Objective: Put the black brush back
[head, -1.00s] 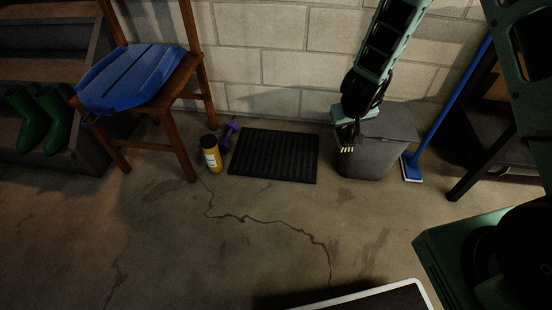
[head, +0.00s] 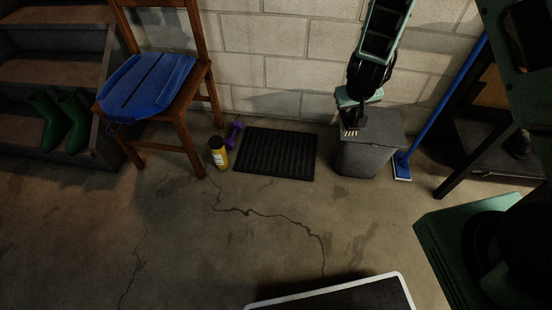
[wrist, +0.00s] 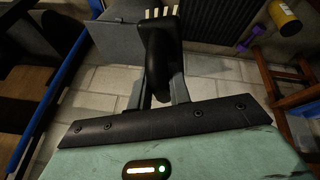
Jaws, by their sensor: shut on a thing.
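The black brush (wrist: 158,55) is held in my gripper (wrist: 165,88). Its pale bristles (wrist: 160,13) show at the far end, away from the palm. In the head view, the brush (head: 353,120) hangs beneath my gripper (head: 356,102), in front of the upper left part of a grey bin (head: 368,155). The bristles point down there. I cannot tell whether the brush touches the bin. My arm hides part of the bin's top.
A black ridged mat (head: 275,153) lies left of the bin. A blue-handled broom (head: 402,165) leans right of the bin. A brick wall is behind; the foreground floor is mostly clear.

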